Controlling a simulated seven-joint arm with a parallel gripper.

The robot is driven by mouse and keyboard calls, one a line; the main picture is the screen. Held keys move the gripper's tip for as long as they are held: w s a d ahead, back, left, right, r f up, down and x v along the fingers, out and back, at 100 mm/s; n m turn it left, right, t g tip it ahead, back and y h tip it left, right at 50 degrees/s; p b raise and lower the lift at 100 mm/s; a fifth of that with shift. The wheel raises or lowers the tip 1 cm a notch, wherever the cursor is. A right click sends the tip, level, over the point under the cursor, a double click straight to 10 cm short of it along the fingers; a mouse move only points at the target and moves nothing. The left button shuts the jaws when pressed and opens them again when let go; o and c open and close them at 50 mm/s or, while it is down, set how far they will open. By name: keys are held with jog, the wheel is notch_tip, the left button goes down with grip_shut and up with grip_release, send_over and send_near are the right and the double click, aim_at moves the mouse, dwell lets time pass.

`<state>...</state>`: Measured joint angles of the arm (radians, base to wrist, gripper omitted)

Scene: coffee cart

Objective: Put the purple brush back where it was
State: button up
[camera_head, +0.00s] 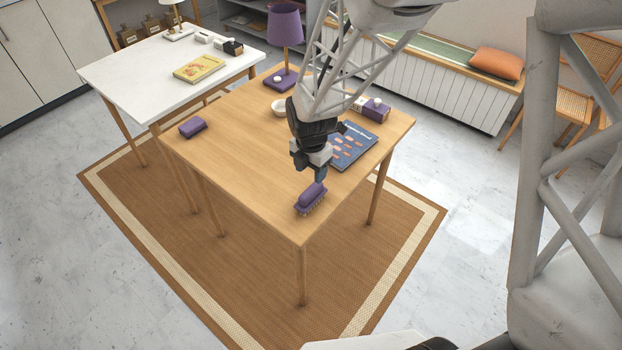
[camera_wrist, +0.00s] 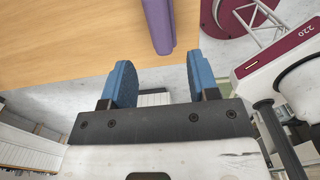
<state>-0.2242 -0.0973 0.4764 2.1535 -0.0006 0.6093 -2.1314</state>
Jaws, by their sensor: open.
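The purple brush (camera_head: 311,197) lies bristles down on the wooden table (camera_head: 240,155), near its front corner. My gripper (camera_head: 320,174) is just above and behind it in the head view, with its fingers pointing down. In the wrist view a purple shape, seemingly the brush (camera_wrist: 158,22), shows at the top, ahead of the gap between my blue fingers (camera_wrist: 160,83). The fingers are apart with nothing between them. Whether they touch the brush cannot be told from the head view.
A blue book (camera_head: 354,148) lies right of my gripper. A white bowl (camera_head: 279,107), a purple lamp (camera_head: 285,27) and a purple box (camera_head: 376,112) stand farther back. A small purple block (camera_head: 193,127) sits at the left edge. The table's front-left area is clear.

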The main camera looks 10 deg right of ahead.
notch_tip(320, 180, up, 3)
jog(key=shift+f, duration=0.1)
dwell(0.9)
jog(key=s+d+r+m+t, duration=0.1)
jog(key=s+d+r+m, duration=0.5)
jog(key=s+r+m, duration=0.4)
jog(key=s+d+r+m+t, duration=0.1)
jog(key=s+d+r+m, duration=0.5)
jog(key=s+r+m, duration=0.5)
jog(key=s+m, duration=0.1)
jog(key=m, duration=0.5)
jog(key=shift+s+d+r+t, duration=0.15)
jog(key=shift+s+r+t, duration=0.15)
